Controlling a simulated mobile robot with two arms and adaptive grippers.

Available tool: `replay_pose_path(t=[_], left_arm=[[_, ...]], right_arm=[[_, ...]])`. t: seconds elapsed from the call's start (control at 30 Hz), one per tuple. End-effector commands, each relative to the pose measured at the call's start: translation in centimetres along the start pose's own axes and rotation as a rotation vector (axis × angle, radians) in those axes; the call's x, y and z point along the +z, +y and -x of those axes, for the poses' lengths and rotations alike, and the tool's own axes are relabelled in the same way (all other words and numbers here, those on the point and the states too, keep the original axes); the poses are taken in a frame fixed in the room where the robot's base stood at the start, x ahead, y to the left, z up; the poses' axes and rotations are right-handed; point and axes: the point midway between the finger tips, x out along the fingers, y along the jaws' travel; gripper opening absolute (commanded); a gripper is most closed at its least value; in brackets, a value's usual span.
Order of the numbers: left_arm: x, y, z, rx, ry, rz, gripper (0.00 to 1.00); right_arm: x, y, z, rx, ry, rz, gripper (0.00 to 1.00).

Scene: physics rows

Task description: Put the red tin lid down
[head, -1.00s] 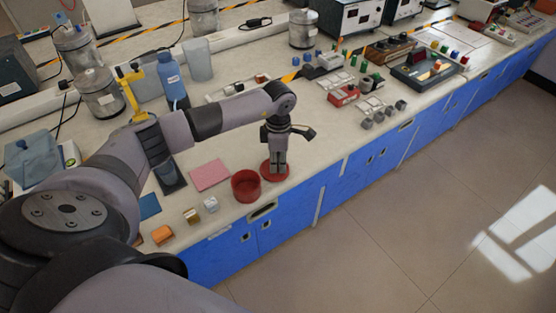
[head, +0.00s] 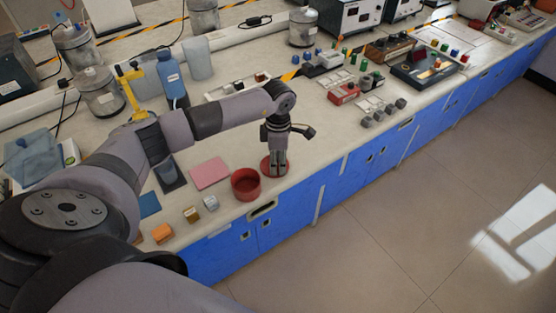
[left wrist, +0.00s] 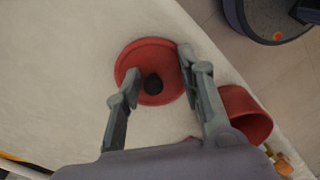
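The red tin lid (head: 266,171) lies flat on the bench near its front edge, just right of the open red tin (head: 246,191). In the left wrist view the lid (left wrist: 139,58) shows as a round red disc with a dark knob, and the tin (left wrist: 250,118) stands beside it. My left gripper (head: 278,172) points straight down over the lid. Its two fingers (left wrist: 158,72) are spread, one on each side of the knob, with clear gaps to it. Whether the fingertips touch the lid's top I cannot tell. My right gripper is not in view.
A pink mat (head: 209,173), small blocks such as an orange one (head: 162,233), and a blue bottle (head: 172,77) are to the left. A red-fronted box (head: 345,94) and other instruments stand at the right. The bench's front edge is close to the lid.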

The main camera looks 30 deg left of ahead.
Motion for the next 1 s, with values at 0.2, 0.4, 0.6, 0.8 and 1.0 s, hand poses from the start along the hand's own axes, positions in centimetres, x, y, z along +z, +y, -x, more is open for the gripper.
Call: replay_pose_path(t=[0.2,0.4,0.6,0.8,1.0], left_arm=[[0.1,0.2,3.0,0.006,-0.003,0.0,0.36],[0.1,0.1,7.4,0.005,-0.003,0.0,0.36],[0.1,0.1,10.8,0.004,-0.003,0.0,0.36],[0.0,0.0,12.2,0.001,-0.002,0.0,0.36],[0.0,0.0,12.2,0.001,-0.001,0.0,0.36]], right_arm=[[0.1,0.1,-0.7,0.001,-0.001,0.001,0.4],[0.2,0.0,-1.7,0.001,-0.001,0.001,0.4],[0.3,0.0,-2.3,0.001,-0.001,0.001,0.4],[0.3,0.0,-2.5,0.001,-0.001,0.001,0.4],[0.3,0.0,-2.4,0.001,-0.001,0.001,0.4]])
